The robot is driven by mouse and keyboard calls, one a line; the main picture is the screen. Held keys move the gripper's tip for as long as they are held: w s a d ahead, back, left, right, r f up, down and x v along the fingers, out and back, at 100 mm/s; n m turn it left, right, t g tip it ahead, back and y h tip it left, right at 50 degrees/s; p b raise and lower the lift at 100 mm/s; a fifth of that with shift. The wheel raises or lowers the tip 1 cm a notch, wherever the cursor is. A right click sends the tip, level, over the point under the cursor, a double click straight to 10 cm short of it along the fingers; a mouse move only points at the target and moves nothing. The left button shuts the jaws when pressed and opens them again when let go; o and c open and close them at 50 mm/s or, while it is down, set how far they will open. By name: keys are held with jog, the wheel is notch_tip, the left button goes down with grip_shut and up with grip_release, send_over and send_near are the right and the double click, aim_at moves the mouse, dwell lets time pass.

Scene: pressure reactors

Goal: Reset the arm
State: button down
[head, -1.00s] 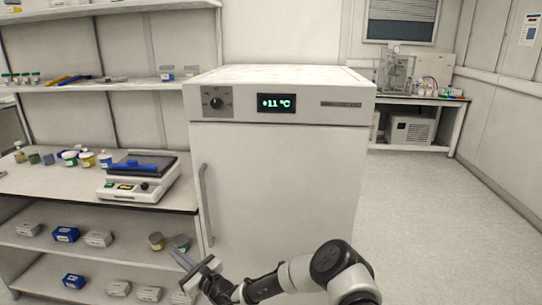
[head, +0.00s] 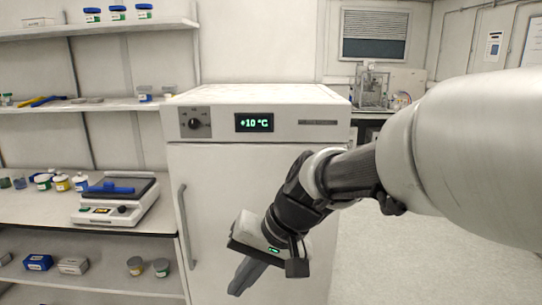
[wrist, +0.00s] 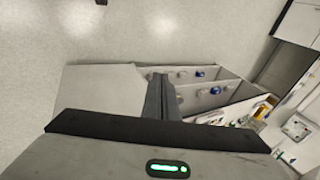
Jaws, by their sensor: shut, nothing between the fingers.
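My gripper (head: 243,277) hangs in front of the white cabinet door (head: 225,190) in the head view, fingers pointing down and to the left. It is shut and empty. In the wrist view the fingers (wrist: 161,95) are together, with pale floor and the shelving beyond them. My arm reaches in from the right of the head view and hides part of the cabinet's right side. The cabinet's display (head: 254,123) reads +10 °C, and its door is closed.
A bench (head: 30,208) with a scale-like device (head: 117,200) and small jars stands left of the cabinet. Boxes and jars sit on the shelf below. A reactor setup (head: 371,88) stands at the back right. Open floor (head: 390,262) lies to the right.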

jog(key=s+d+r+t+h, duration=0.25)
jog(key=s+d, duration=0.25)
jog(key=d, duration=0.5)
jog(key=s+d+r+t+h, duration=0.2)
jog(key=s+d+h, duration=0.15)
jog(key=d, duration=0.65)
notch_tip(320, 180, up, 15)
jog(key=p, duration=1.5)
jog(key=shift+s+a+f, duration=0.2)
jog(key=shift+s+a, duration=0.05)
jog(key=shift+s, duration=0.2)
